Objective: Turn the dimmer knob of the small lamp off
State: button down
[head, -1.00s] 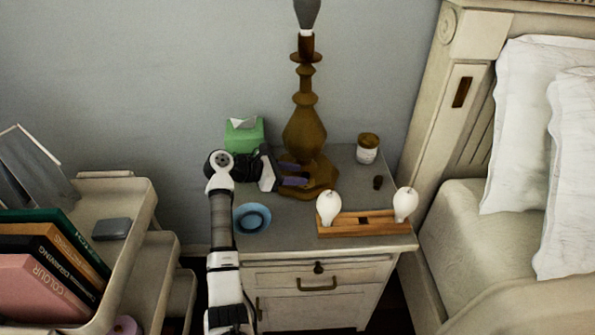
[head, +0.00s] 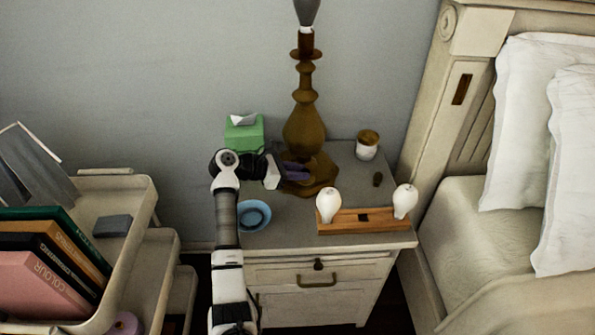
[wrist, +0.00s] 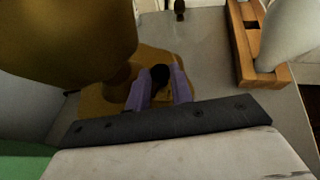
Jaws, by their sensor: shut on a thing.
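The small lamp (head: 304,130) stands upright at the back of the nightstand, with a brown turned body, a wide foot and a bare bulb on top. Its brown foot (wrist: 118,92) shows under my fingers in the wrist view. A dark round dimmer knob (wrist: 160,74) sits on the foot, between my two purple fingertips. My gripper (head: 296,173) reaches in from the left, low at the lamp's foot. In the wrist view, my gripper (wrist: 163,86) is shut on the knob. The knob is hidden in the head view, so its turn angle cannot be told.
A green tissue box (head: 244,133) and a blue bowl (head: 253,216) are close to my arm. A wooden holder (head: 366,222) with two white bulbs, a lidded jar (head: 367,146) and a small brown object (head: 377,180) stand on the right of the nightstand (head: 290,233).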

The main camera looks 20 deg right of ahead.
jog(key=shift+s, duration=0.1)
jog(key=n+t, duration=0.2)
jog(key=t, duration=0.1)
jog(key=shift+s+r+n+p, duration=0.1)
jog(key=shift+s+n+p, duration=0.2)
jog(key=shift+n, duration=0.1)
jog(key=n+t+p, duration=0.1)
jog(key=n+t+y+p, duration=0.1)
jog(key=n+t+p, duration=0.1)
jog(key=t, duration=0.1)
jog(key=shift+s+d+r+n+y+p, duration=0.25)
jog(key=shift+s+n+y+p, duration=0.05)
jog(key=shift+s+y, duration=0.1)
jog(key=n+t+y+p, duration=0.1)
jog(key=p, duration=0.1)
jog(key=n+t+y+p, duration=0.1)
jog(key=p, duration=0.1)
jog(key=shift+s+d+n+p, duration=0.15)
jog(key=shift+n+p, duration=0.15)
jog(key=shift+f+n+t+y+p, duration=0.2)
jog(key=shift+n+t+y+p, duration=0.35)
jog(key=shift+p, duration=0.4)
jog(key=shift+f+t, duration=0.15)
jog(key=shift+t, duration=0.1)
jog(key=c, duration=1.3)
grip_release()
